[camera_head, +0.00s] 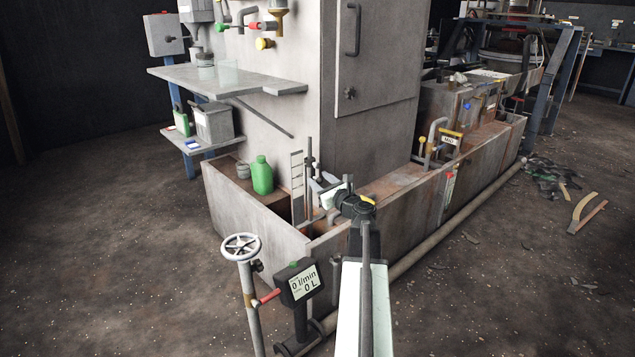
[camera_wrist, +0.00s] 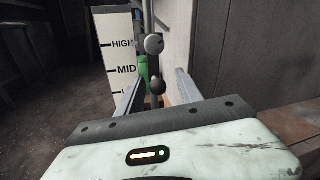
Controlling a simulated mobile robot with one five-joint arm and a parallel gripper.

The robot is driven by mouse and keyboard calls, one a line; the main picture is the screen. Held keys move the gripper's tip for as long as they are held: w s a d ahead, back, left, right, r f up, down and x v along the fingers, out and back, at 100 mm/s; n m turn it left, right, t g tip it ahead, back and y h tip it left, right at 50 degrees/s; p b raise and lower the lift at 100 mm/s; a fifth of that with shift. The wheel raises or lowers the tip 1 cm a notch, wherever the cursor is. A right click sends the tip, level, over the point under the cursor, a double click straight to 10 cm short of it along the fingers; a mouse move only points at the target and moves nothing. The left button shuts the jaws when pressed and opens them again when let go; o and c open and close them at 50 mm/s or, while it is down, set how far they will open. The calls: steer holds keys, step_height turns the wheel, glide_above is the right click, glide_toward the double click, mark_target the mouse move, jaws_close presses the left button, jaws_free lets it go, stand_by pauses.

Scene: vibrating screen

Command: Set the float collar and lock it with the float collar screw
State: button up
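A white level scale (camera_wrist: 118,50) marked HIGH and MID stands at the left of the wrist view; it also shows in the head view (camera_head: 297,174). A dark upright rod (camera_wrist: 148,18) stands just right of it. A round grey knob (camera_wrist: 154,44), perhaps the float collar screw, sits at the rod near HIGH. I cannot tell the collar itself apart from these parts. My gripper (camera_wrist: 158,82) is open, with its fingers apart on either side of the dark knob in the picture. No contact is visible.
The rod and scale stand in a rusty tank (camera_head: 245,205), close to the tall grey housing (camera_head: 365,130). A green bottle (camera_head: 262,175) stands left of the scale. A handwheel (camera_head: 241,247) and a flow meter (camera_head: 299,282) stand in front. Open floor lies left.

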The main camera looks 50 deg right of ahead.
steer(key=shift+a, duration=0.1)
steer(key=shift+s+a, duration=0.2)
steer(key=shift+s, duration=0.3)
steer(key=v, duration=0.6)
steer(key=shift+s, duration=0.35)
